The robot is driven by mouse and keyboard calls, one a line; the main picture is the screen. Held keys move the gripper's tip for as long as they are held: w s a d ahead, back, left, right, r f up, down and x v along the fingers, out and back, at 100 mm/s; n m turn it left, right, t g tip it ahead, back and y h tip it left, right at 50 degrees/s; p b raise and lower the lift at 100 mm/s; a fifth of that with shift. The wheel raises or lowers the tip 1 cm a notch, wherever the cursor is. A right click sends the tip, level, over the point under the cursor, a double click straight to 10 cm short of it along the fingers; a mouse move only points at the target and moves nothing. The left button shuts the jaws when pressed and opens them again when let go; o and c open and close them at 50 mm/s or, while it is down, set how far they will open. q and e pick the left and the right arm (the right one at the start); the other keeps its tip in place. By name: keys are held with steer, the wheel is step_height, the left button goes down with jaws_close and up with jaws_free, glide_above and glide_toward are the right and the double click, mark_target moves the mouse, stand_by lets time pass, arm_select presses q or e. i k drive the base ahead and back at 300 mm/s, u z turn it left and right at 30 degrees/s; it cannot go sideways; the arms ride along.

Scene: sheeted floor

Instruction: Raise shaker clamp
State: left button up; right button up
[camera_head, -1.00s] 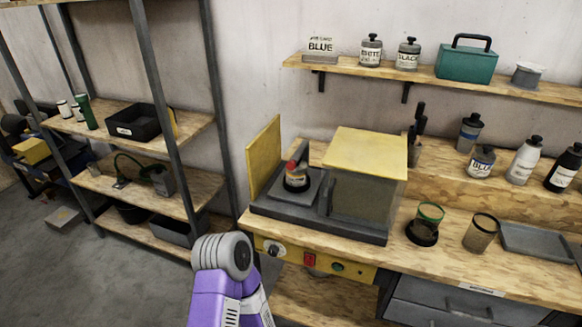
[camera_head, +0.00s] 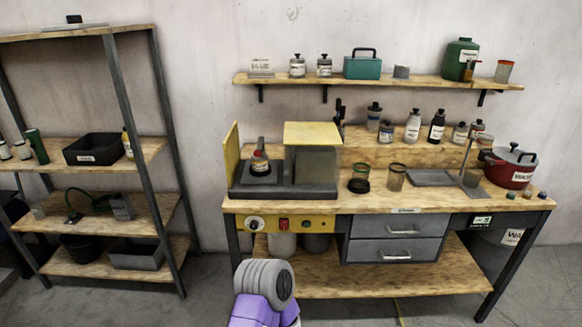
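The shaker (camera_head: 285,192) stands at the left end of the workbench, with a dark grey base, a yellow-topped housing (camera_head: 312,134) and a yellow panel (camera_head: 232,155) upright at its left. A purple and grey arm link of mine shows at the bottom centre, in front of the bench and well short of the shaker. Neither gripper's fingers are in view.
The workbench (camera_head: 450,200) carries two cups, a grey tray (camera_head: 431,178), several bottles and a red pot (camera_head: 510,168). A yellow control panel (camera_head: 285,223) is below the shaker. A shelf rack (camera_head: 150,150) stands at left. A wall shelf (camera_head: 400,84) hangs above. Grey floor lies in front.

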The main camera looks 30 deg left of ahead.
mark_target(257, 154)
steer(key=u, duration=0.55)
steer(key=i, duration=0.4)
steer(key=u, duration=0.15)
